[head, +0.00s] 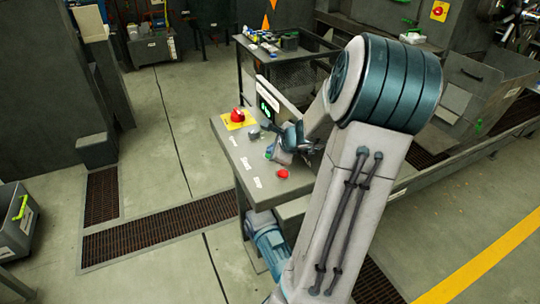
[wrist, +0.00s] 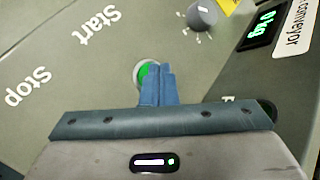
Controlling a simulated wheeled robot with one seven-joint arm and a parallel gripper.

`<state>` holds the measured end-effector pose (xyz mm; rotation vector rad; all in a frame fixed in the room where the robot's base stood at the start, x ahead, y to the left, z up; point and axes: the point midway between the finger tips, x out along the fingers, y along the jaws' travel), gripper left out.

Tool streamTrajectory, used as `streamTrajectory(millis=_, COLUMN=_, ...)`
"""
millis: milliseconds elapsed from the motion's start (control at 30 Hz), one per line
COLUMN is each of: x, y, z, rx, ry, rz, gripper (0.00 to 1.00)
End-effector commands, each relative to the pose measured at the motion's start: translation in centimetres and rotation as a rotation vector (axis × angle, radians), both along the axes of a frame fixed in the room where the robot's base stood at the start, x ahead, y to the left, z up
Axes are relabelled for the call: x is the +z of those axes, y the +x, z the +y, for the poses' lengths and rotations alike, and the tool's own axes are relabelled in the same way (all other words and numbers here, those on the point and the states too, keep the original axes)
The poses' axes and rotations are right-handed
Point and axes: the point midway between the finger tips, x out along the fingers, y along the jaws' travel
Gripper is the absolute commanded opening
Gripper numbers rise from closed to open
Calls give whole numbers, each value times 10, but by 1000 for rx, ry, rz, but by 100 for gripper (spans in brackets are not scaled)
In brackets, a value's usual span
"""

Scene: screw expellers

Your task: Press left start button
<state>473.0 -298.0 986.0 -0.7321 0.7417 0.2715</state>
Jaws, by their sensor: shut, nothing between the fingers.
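A green start button (wrist: 144,72) in a pale ring sits on the grey control panel in the wrist view, in line with the printed word Start (wrist: 97,25). My gripper (wrist: 157,70) is shut and empty. Its blue fingertips overlap the right part of the button and hide some of it. I cannot tell whether they touch it. In the head view my gripper (head: 272,155) is low over the panel top (head: 232,150), with the button mostly hidden beside it.
A red button (head: 282,174) lies nearer on the panel. A red emergency button (head: 237,116) on a yellow plate is at the far left corner. A grey knob (wrist: 202,14), a display (wrist: 264,20) and a conveyor label (wrist: 295,30) are close by.

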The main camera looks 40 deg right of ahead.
Motion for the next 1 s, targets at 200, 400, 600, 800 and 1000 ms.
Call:
streamTrajectory(millis=200, x=-3, y=0, z=0, rx=1, ry=-1, rz=0, gripper=0)
streamTrajectory(millis=400, x=-5, y=0, z=0, rx=1, ry=0, rz=1, gripper=0)
streamTrajectory(millis=600, x=-4, y=0, z=0, rx=1, ry=1, rz=1, gripper=0)
streamTrajectory(millis=800, x=0, y=0, z=0, rx=1, ry=0, rz=1, gripper=0)
streamTrajectory(millis=1000, x=12, y=0, z=0, rx=-1, ry=0, rz=1, gripper=0)
